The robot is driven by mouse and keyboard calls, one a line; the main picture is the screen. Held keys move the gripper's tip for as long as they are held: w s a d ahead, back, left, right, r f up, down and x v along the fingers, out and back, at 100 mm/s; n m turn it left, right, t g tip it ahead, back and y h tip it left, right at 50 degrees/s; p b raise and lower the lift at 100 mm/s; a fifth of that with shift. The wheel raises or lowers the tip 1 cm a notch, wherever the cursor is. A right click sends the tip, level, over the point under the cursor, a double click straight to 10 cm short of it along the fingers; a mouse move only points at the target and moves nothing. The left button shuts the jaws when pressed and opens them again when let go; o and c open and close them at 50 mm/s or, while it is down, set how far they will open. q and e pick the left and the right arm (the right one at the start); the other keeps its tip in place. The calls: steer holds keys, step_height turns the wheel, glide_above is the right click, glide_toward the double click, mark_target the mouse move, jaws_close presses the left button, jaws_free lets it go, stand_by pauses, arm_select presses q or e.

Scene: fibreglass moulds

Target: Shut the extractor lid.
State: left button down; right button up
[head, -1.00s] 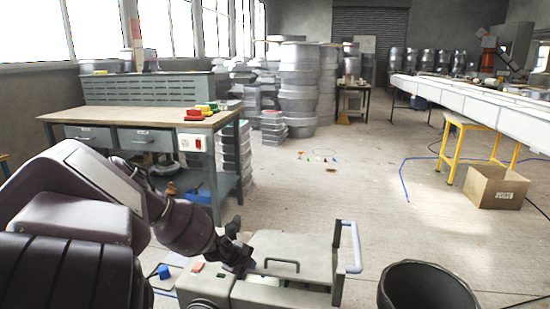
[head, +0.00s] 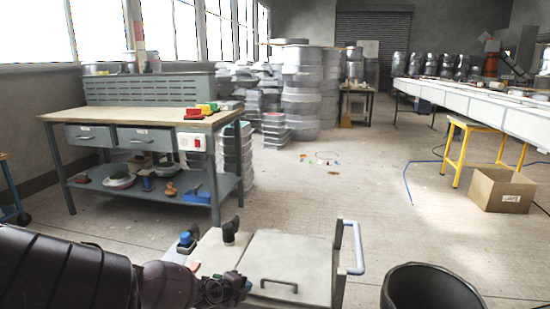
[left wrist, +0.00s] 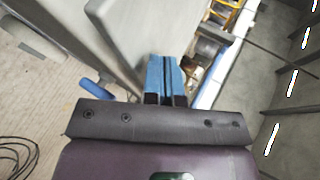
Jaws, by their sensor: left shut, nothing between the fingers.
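The extractor (head: 205,248) is a pale grey machine at the bottom middle of the head view. Its flat lid (head: 305,255) lies down, seemingly level with the body; a small gap at its front edge cannot be ruled out. A dark bar handle (head: 279,284) sits on the lid near the front. My left gripper (head: 240,284) is just left of that handle, shut and empty; any contact is unclear. In the left wrist view its blue fingertips (left wrist: 166,75) are together in front of a grey surface. My right gripper is not in view.
A blue-grey bar (head: 355,246) stands up at the extractor's right side. A black bin (head: 430,290) is to its right. A workbench (head: 150,118) stands behind left, and a cardboard box (head: 502,189) lies far right. The floor behind the extractor is mostly clear.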

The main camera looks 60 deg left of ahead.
arm_select(q)
steer(key=shift+s+d+f+b, duration=0.15)
steer(key=shift+f+b, duration=0.2)
steer(key=shift+f, duration=0.55)
steer(key=shift+f+b, duration=0.35)
steer(key=shift+f, duration=0.45)
steer(key=shift+b, duration=0.3)
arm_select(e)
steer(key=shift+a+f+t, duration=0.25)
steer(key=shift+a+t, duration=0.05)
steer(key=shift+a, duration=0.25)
arm_select(q)
steer(key=shift+s+d+f, duration=0.1)
steer(key=shift+f, duration=0.1)
